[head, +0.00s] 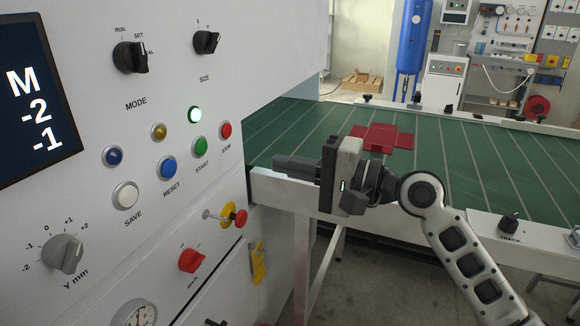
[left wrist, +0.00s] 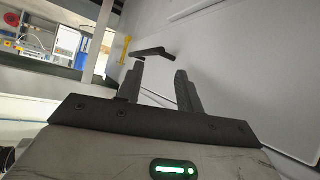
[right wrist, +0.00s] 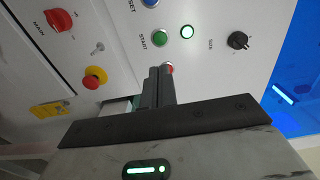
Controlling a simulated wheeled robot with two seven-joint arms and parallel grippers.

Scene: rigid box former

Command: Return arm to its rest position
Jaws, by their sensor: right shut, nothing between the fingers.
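My right gripper (head: 276,163) reaches in from the right on my white and grey arm, in front of the machine's panel. Its fingers point left toward the panel and are closed together with nothing between them. In the right wrist view the shut fingers (right wrist: 160,75) overlap the red stop button (right wrist: 169,68); contact cannot be told. In the left wrist view my left gripper (left wrist: 160,88) has its two fingers apart and empty, near a pale machine face. A black handle (left wrist: 155,50) lies beyond the fingertips. My left gripper is not clearly seen in the head view.
The control panel carries a lit screen (head: 35,90), a green START button (head: 201,146), a MODE knob (head: 130,57) and a red-yellow emergency knob (head: 230,214). A green conveyor (head: 480,165) with a flat red box blank (head: 382,137) lies behind my right arm.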

